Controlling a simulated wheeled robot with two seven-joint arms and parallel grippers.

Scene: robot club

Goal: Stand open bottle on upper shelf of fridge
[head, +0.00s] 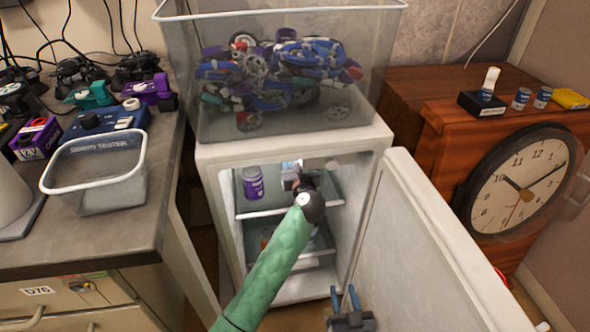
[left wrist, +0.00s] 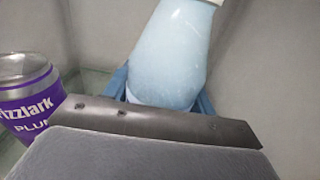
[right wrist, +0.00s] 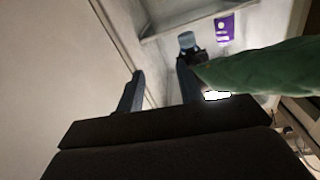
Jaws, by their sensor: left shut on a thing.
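The open white fridge (head: 290,149) stands in the middle of the head view, with its upper shelf (head: 330,208) inside. My left arm, in a green sleeve, reaches into the upper compartment. My left gripper (left wrist: 163,92) is shut on a pale blue bottle (left wrist: 175,50), which looks nearly upright between the blue fingers. In the head view the gripper and wrist mostly hide the bottle. Whether its base touches the shelf cannot be seen. My right gripper (head: 344,291) is open and empty, low in front of the fridge beside the open door; its spread fingers also show in the right wrist view (right wrist: 160,72).
A purple can (head: 252,182) stands on the upper shelf, left of my left gripper. The fridge door (head: 420,250) is swung open to the right. A clear bin of parts (head: 350,115) sits on top. A workbench (head: 90,235) is left, a wooden clock cabinet (head: 420,90) right.

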